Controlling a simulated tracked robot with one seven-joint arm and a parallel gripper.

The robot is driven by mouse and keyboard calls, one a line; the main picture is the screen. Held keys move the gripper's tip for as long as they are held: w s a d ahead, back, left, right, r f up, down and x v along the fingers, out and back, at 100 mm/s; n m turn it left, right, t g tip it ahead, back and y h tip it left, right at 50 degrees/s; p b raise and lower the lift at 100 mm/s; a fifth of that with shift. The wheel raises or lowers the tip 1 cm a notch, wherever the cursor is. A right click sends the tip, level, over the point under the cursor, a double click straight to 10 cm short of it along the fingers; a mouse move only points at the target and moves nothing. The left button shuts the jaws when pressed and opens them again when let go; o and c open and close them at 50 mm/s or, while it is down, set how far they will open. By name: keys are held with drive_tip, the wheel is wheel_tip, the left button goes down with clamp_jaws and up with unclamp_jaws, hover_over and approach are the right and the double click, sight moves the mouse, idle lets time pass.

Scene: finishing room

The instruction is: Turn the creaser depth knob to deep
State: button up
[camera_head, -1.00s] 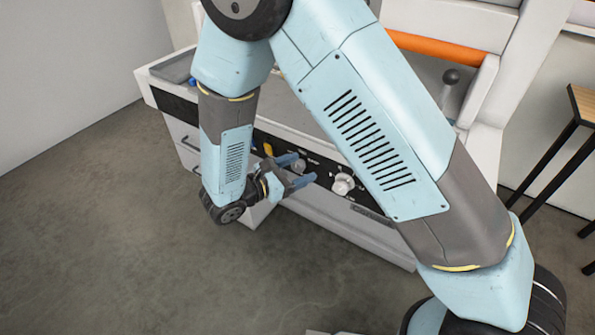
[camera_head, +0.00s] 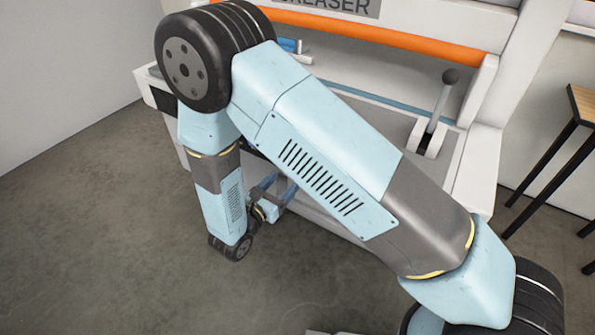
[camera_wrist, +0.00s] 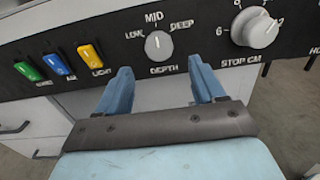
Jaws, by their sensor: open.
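The depth knob (camera_wrist: 158,45) is a small round grey-white dial on the creaser's black front panel. Its mark points up at MID, between LOW on the left and DEEP on the right. My gripper (camera_wrist: 162,72) is open and empty. Its two blue fingers stand apart, just below the knob in the wrist view and not touching it. In the head view my gripper (camera_head: 278,185) is low in front of the creaser (camera_head: 478,185), and my arm hides the knob.
Green, blue and yellow switches (camera_wrist: 57,64) sit left of the knob. A larger STOP CM dial (camera_wrist: 255,27) sits to its right. A lever (camera_head: 441,100) rises from the creaser's top. A stool (camera_head: 578,105) stands at the right. The floor in front is clear.

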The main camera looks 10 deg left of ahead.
drive_tip(key=x, duration=0.7)
drive_tip(key=shift+c, duration=0.4)
